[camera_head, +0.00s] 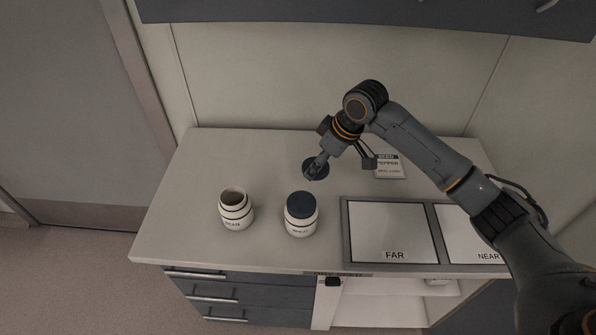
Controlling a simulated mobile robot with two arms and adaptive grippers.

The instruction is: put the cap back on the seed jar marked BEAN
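An open white jar (236,211) with dark bands stands at the left of the counter. Its small label seems to read BEAN. A dark blue cap (320,172) lies on the counter behind and to the right of it. My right gripper (312,174) reaches down from the right, its tip over the cap and hiding part of it. I cannot tell whether the fingers are open or closed on the cap. My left gripper is not in view.
A second white jar (301,222) with a dark blue cap on stands right of the open jar. Grey-framed panels marked FAR (344,235) and NEAR (470,262) lie at the right. The counter's left back is clear.

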